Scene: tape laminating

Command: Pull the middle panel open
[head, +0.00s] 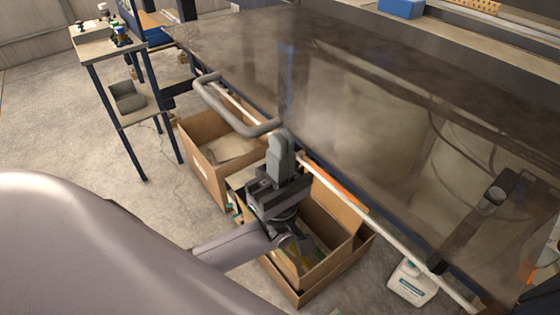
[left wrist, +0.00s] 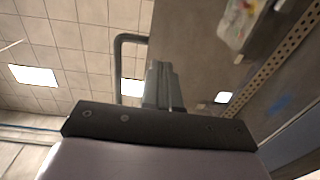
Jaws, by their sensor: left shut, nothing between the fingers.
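The middle panel (head: 300,65) is a large, dark, glossy surface stretching across the head view. A grey U-shaped handle (head: 222,108) sticks out from its front edge, left of centre; it also shows in the left wrist view (left wrist: 119,65), left of the fingers. My left gripper (head: 282,145) is shut and empty. Its fingertips are close to the right end of the handle; I cannot tell whether they touch it. The shut fingers also show in the left wrist view (left wrist: 160,85). My right gripper is not in view.
Open cardboard boxes (head: 203,165) stand on the floor below the front edge, some under my left gripper. A shelf rack (head: 110,48) is at upper left. A dark bar-like fitting (head: 468,222) lies across the panel's right side.

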